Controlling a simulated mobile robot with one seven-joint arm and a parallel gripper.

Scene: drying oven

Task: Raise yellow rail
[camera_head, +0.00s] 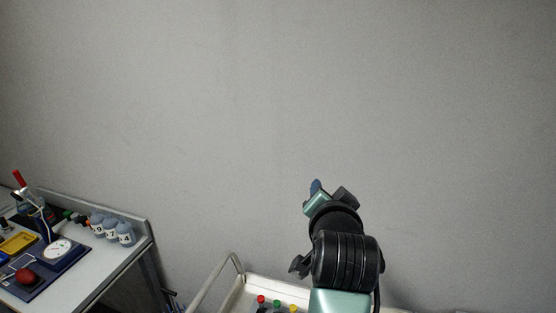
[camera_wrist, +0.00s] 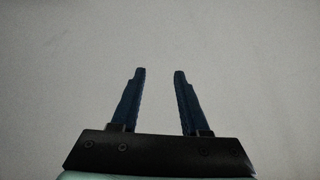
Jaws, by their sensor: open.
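My gripper (camera_wrist: 158,75) is open in the wrist view, with two blue fingers apart and only bare grey wall beyond them. In the head view my gripper (camera_head: 316,187) is raised in front of the wall, mostly hidden behind my own wrist, and nothing shows in it. I cannot make out a yellow rail in either view. No drying oven is in view.
A cart with a pale handle (camera_head: 213,284) and colored caps stands below my arm. The wall area is clear.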

